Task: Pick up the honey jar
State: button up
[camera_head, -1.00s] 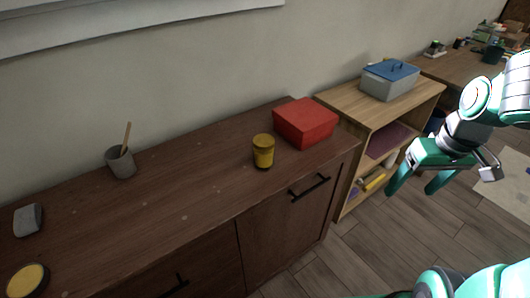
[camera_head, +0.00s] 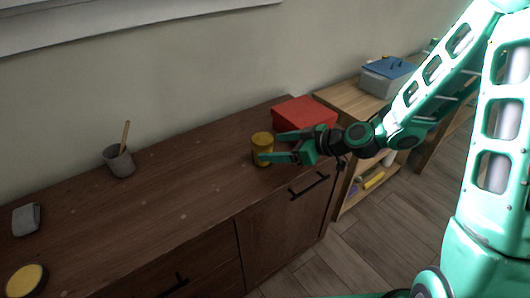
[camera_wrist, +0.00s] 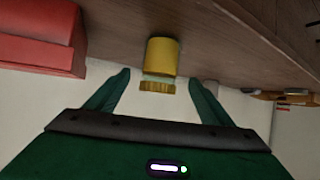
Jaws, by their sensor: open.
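The honey jar, a small yellow jar (camera_head: 262,150), stands upright on the dark wooden cabinet top, just left of the red box. My gripper (camera_head: 268,147) is open and reaches in from the right, with its fingertips beside the jar in the head view. In the wrist view, the jar (camera_wrist: 161,58) appears upside down in the picture, with its ribbed lid towards me. The two green fingers (camera_wrist: 162,93) are spread on either side of the lid's line. The jar seems to be at or just beyond the fingertips; I cannot tell whether they touch it.
A red box (camera_head: 304,112) stands close behind my gripper and also shows in the wrist view (camera_wrist: 38,40). A grey cup with a stick (camera_head: 120,161) stands farther left. A grey-blue box (camera_head: 386,76) sits on the light wooden shelf.

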aim_at(254, 148)
jog(key=x, duration=1)
jog(key=shift+w+d, duration=0.1)
jog(key=shift+w, duration=0.05)
jog(key=c, duration=1.4)
jog(key=shift+r, duration=0.1)
